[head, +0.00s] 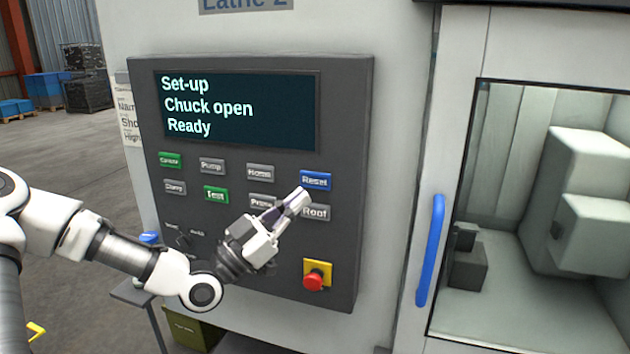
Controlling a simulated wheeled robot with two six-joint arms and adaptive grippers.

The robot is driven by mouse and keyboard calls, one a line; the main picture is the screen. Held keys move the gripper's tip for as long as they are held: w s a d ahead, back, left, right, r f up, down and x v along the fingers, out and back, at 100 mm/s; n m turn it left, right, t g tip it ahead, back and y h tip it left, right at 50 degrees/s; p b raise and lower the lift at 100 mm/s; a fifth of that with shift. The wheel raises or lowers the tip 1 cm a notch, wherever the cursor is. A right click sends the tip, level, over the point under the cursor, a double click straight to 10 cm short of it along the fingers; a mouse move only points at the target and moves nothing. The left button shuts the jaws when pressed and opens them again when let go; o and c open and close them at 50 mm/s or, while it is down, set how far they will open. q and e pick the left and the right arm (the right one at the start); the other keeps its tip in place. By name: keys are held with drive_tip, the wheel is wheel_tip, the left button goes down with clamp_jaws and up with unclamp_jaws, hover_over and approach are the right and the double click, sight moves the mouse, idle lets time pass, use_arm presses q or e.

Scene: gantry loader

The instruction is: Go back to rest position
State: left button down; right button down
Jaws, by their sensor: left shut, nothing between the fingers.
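My left gripper (299,197) is shut and empty. Its arm comes in from the left, and its fingertips are in front of the control panel (345,150), just below the blue Reset button (315,181) and beside the Roof button (317,212). I cannot tell whether the fingertips touch the panel. The gripper partly covers a grey button to the left of Roof. The panel's screen (236,110) reads "Set-up", "Chuck open", "Ready". My right gripper is not in view.
A red emergency stop (314,278) on a yellow plate sits low on the panel. To the right is the machine's door with a blue handle (430,250) and a window. A grey stand (140,296) is below the arm. Blue crates (45,85) are far back left on open floor.

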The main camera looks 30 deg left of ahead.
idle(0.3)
use_arm(q)
drive_tip(key=s+d+f+g+y+b, duration=0.15)
drive_tip(key=d+f+g, duration=0.25)
drive_tip(key=f, duration=0.8)
drive_tip(key=s+d+f+g+b, duration=0.1)
drive_tip(key=d+f+g+b, duration=0.2)
drive_tip(key=f, duration=1)
drive_tip(key=s+d+f+g+y+b, duration=0.1)
drive_tip(key=d+f+g, duration=0.35)
drive_tip(key=f, duration=0.75)
drive_tip(key=s+d+f+n+g+y+b, duration=0.1)
drive_tip(key=s+d+f+n+g+y, duration=0.15)
drive_tip(key=s+f+g, duration=0.9)
drive_tip(key=s+a+f+n+t+y, duration=0.1)
drive_tip(key=s+a+f+n+y, duration=0.3)
drive_tip(key=s+f, duration=0.4)
drive_tip(key=s+a+n, duration=0.1)
drive_tip(key=s, duration=0.2)
drive_tip(key=shift+s+a+f+y, duration=0.2)
drive_tip(key=shift+a+f+y, duration=0.05)
drive_tip(key=shift+a+y, duration=0.1)
